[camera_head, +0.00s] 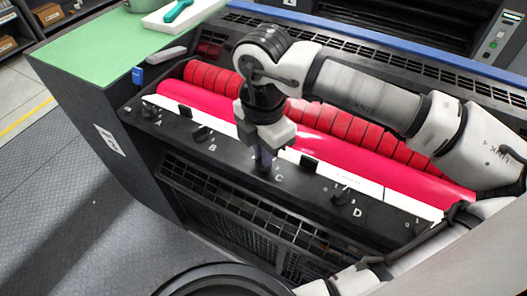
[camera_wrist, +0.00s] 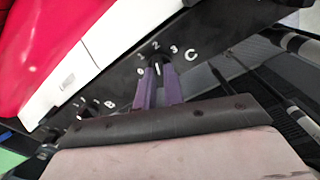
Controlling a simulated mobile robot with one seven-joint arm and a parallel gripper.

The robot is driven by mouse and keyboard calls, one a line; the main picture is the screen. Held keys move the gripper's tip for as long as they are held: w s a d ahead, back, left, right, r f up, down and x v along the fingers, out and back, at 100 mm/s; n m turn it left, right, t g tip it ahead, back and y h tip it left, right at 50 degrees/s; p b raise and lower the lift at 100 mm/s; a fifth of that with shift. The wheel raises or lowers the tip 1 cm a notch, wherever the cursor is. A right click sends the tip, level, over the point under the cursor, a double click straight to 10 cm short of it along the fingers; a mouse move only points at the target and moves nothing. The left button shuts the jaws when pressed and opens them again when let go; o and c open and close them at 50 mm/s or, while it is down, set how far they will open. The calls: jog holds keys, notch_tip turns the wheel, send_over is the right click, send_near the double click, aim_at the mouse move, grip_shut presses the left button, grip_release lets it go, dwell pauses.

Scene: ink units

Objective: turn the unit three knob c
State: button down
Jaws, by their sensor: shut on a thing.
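Knob C sits on the black front panel (camera_head: 310,190) of the ink unit, with the white letter C (camera_head: 279,177) beside it. My gripper (camera_head: 264,158) comes down on it from above in the head view, where its fingers mostly hide the knob. In the wrist view, the purple fingers of my gripper (camera_wrist: 158,80) are shut on the dark knob C (camera_wrist: 157,61), one on each side. The digits 0 to 3 stand in an arc around the knob. A small light mark shows on it between the fingertips; its exact setting is hard to read.
Knob A (camera_head: 150,109), knob B (camera_head: 202,133) and knob D (camera_head: 343,197) stand on the same panel. Red rollers (camera_head: 350,146) lie behind it, under my arm. A green top (camera_head: 90,45) with a white tray is at left. Grey floor (camera_head: 60,190) is clear in front.

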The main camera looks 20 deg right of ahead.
jog(key=n+b, duration=0.2)
jog(key=b, duration=0.1)
jog(key=shift+f, duration=0.4)
jog(key=shift+n+b, duration=0.8)
jog(key=shift+b, duration=0.45)
jog(key=n+b, duration=0.3)
jog(key=shift+r, duration=0.15)
jog(key=shift+r+n+b, duration=0.15)
jog(key=shift+n+b, duration=0.55)
jog(key=shift+n, duration=0.5)
jog(key=c, duration=1.5)
grip_release()
jog(key=shift+r, duration=0.1)
